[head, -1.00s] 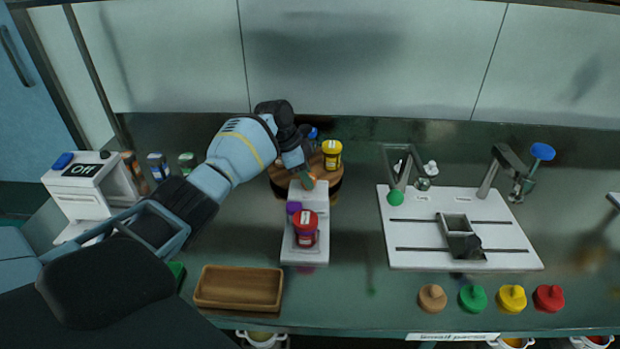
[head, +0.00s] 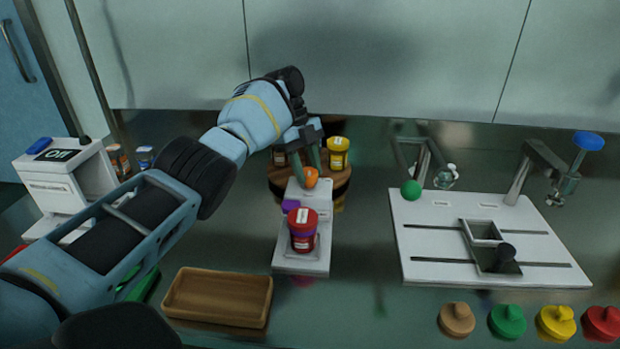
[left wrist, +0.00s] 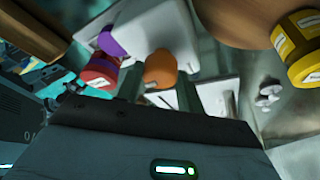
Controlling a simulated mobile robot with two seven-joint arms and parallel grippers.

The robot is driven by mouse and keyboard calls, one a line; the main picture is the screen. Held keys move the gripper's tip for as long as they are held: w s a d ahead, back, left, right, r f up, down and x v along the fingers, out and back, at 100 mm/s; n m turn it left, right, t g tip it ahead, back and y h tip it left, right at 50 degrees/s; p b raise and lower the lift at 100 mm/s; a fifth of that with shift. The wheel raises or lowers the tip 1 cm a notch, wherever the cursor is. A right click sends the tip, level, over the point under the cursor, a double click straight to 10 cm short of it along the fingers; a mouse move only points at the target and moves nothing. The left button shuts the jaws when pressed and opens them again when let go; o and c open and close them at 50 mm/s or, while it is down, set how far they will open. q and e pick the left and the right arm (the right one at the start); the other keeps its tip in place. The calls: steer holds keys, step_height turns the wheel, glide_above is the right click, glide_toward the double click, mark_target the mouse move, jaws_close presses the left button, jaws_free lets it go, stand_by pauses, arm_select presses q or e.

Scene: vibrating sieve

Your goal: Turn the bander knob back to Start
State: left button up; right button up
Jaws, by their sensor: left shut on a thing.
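The bander is the white machine (head: 317,262) in the middle of the counter, with a red-lidded jar (head: 303,236) standing on its front plate. A purple part (head: 290,206) shows beside the jar. The orange bander knob (head: 311,178) is at the machine's upper part and also shows in the left wrist view (left wrist: 160,70). My left gripper (head: 312,165) reaches down from behind and is shut on the knob; its fingertips are partly hidden. I cannot read any Start mark or tell the knob's angle. My right gripper is not in view.
A round wooden stand (head: 340,182) with a yellow jar (head: 337,153) is close behind the bander. A wooden tray (head: 218,296) lies front left. A white sieve board (head: 440,267) is to the right, with several coloured knobbed pieces before it. A white OFF machine (head: 65,180) stands left.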

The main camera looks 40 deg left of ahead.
arm_select(q)
steer(key=shift+f+m+b, duration=0.2)
steer(key=shift+m+b, duration=0.1)
steer(key=shift+b, duration=0.2)
steer(key=shift+r+g, duration=0.1)
steer(key=shift+g, duration=0.2)
steer(key=o, duration=1)
steer(key=shift+r, duration=0.1)
steer(key=shift+r, duration=0.1)
